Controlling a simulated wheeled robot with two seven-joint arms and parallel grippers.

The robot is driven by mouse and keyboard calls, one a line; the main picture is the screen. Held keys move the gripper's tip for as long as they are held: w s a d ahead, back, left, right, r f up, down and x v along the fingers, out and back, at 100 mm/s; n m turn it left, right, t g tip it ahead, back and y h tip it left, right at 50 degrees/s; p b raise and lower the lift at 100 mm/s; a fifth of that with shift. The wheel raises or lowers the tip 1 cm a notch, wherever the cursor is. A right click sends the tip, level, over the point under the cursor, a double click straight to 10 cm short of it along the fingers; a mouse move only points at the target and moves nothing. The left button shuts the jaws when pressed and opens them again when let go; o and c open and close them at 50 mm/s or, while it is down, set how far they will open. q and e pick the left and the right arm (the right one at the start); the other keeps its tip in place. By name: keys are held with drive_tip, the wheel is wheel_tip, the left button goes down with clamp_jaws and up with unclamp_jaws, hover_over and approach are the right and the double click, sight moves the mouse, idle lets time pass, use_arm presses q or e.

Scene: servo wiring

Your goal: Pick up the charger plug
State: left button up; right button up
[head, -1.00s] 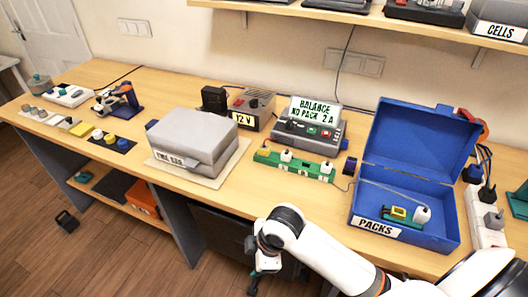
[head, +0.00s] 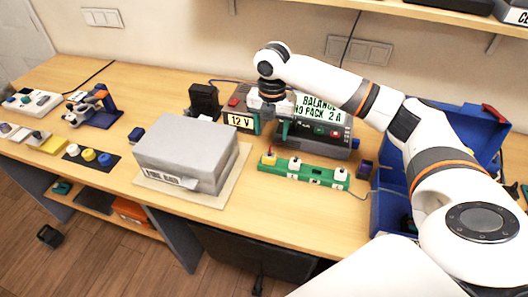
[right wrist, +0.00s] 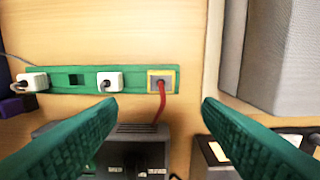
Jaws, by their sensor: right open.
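A green power strip (head: 318,177) lies on the workbench, in front of the grey charger with a "BALANCE NO PACK 2 A" display (head: 318,108). A yellow plug (head: 269,158) sits at its left end in the head view. In the right wrist view this plug (right wrist: 162,82) has a yellow rim, grey middle and red cord. Two white plugs (right wrist: 109,82) sit along the strip; no plug is labelled as the charger's. My right gripper (right wrist: 160,106) is open and empty above the charger, the yellow plug ahead between its green fingers. My left gripper is out of view.
A grey case (head: 187,150) stands on a pale board left of the strip. A "12 V" power supply (head: 240,121) is behind it. A blue box (head: 386,215) at right is partly hidden by my arm. Bare bench lies in front of the strip.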

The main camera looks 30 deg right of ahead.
sight(270, 155)
drive_tip(key=f, duration=0.1)
drive_tip(key=s+f, duration=0.1)
drive_tip(key=f, duration=0.1)
drive_tip(key=shift+f+p, duration=0.25)
drive_tip(key=shift+p, duration=0.05)
drive_tip(key=shift+w+a+f+p, duration=0.2)
drive_tip(key=shift+f+p, duration=0.1)
drive_tip(key=shift+f, duration=0.35)
drive_tip(key=shift+w+a+f+p, duration=0.15)
drive_tip(key=shift+f+p, duration=0.1)
drive_tip(key=shift+f, duration=0.35)
wheel_tip(270, 155, down, 2)
drive_tip(key=shift+s+f, duration=0.1)
drive_tip(key=shift+f, duration=0.05)
drive_tip(key=shift+f+p, duration=0.3)
drive_tip(key=shift+f, duration=0.25)
drive_tip(key=c, duration=1.1)
drive_tip(key=shift+o, duration=0.2)
drive_tip(key=shift+r, duration=0.2)
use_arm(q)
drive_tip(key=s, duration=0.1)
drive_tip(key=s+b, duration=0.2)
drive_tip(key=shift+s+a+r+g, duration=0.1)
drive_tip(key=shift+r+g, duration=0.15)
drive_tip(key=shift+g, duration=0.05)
use_arm(e)
wheel_tip(270, 155, up, 10)
